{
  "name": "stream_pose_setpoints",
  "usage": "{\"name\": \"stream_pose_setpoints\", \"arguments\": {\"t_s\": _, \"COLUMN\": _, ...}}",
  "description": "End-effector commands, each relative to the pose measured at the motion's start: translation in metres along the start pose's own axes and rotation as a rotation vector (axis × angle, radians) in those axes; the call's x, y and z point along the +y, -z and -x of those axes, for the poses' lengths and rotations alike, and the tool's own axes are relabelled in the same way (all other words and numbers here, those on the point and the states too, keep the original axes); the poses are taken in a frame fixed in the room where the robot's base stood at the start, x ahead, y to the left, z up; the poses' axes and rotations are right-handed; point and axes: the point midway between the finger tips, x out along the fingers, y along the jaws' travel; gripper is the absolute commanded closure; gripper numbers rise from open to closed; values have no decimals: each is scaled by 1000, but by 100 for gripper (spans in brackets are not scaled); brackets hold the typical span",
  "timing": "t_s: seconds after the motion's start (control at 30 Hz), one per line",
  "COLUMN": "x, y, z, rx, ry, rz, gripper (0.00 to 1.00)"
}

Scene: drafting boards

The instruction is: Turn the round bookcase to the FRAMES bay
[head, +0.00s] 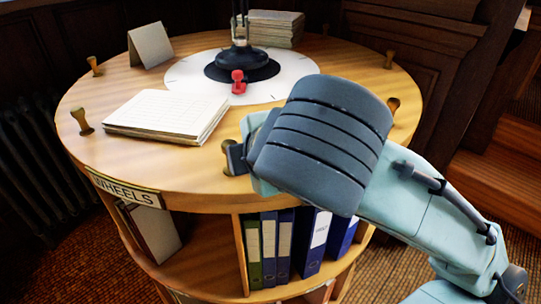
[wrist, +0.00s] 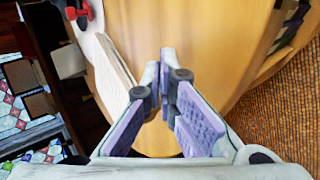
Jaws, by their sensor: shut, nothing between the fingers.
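The round bookcase (head: 185,178) has a wooden top with upright pegs around its rim, one of them a left peg (head: 82,121). A WHEELS label (head: 125,190) is on its front left edge; no FRAMES label is readable. A white dial (head: 285,88) with a red pointer (head: 238,82) lies at the top's middle. My gripper (head: 235,158) is at the front rim, mostly hidden behind my wrist. In the wrist view its fingers (wrist: 164,82) are shut with nothing between them, over the wooden top. Whether they touch a peg is unclear.
A paper stack (head: 165,117) lies left of my gripper, with a blank folded card (head: 150,45) behind it. A dark lamp-like stand (head: 240,55) rises from the dial. Binders (head: 283,245) fill a lower bay. A radiator (head: 32,160) stands at left, wooden steps (head: 495,170) at right.

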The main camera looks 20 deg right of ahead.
Motion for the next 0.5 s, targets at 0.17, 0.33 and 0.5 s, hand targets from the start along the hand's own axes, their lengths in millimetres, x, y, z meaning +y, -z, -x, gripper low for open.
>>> {"name": "stream_pose_setpoints", "arguments": {"t_s": 0.17, "x": 0, "y": 5, "z": 0, "rx": 5, "ry": -1, "rz": 1, "gripper": 100}}
{"name": "stream_pose_setpoints", "arguments": {"t_s": 0.33, "x": 0, "y": 5, "z": 0, "rx": 4, "ry": 0, "rz": 1, "gripper": 100}}
{"name": "stream_pose_setpoints", "arguments": {"t_s": 0.5, "x": 2, "y": 19, "z": -4, "rx": -7, "ry": 2, "rz": 0, "gripper": 100}}
